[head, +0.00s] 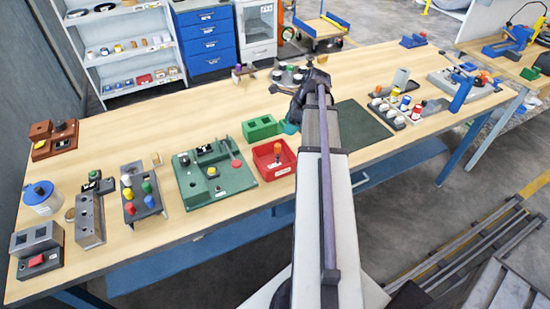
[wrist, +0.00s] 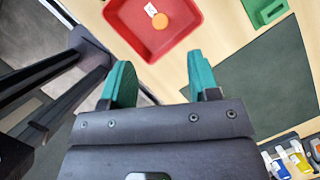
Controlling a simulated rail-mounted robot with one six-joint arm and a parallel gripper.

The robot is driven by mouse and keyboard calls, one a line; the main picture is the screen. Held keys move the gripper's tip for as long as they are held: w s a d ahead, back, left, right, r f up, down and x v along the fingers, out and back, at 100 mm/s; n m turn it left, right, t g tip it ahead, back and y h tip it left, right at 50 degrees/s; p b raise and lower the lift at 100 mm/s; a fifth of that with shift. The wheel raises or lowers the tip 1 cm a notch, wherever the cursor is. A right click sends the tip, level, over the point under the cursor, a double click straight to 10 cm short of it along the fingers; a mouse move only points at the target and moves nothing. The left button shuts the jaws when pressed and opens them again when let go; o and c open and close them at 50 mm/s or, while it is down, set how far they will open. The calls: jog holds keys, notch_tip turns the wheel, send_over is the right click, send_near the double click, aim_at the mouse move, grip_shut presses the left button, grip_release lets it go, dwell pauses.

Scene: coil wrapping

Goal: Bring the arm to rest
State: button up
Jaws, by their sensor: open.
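My arm reaches out from the bottom of the head view over the long wooden workbench (head: 110,248). In the head view, the end of the arm is above the middle of the bench, and the arm hides most of my gripper. In the wrist view my gripper (wrist: 160,84) has two teal fingers standing wide apart, with nothing between them. Past the fingers lies a red tray (wrist: 128,43) holding an orange round piece (wrist: 161,21) and a white tag. The same red tray (head: 290,168) shows left of my arm in the head view.
A dark green mat (head: 360,124) lies right of my arm. A green board (head: 203,188) with fittings stands left of the red tray. A green block (head: 259,128), coloured bottles (head: 405,103) and a blue clamp (head: 462,95) also stand on the bench. Shelves (head: 128,47) stand behind.

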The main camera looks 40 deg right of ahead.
dwell(0.4)
jog(key=s+a+f+n+g+h+b, duration=0.1)
jog(key=s+a+n, duration=0.1)
jog(key=a+n, duration=1.1)
jog(key=s+a+f+n+g+h+b, duration=0.1)
jog(key=s+a+f+n+g+h, duration=0.1)
jog(key=a+n, duration=1.2)
jog(key=a, duration=0.8)
jog(key=shift+a+f, duration=0.15)
jog(key=shift+a, duration=0.1)
jog(key=shift+s, duration=0.1)
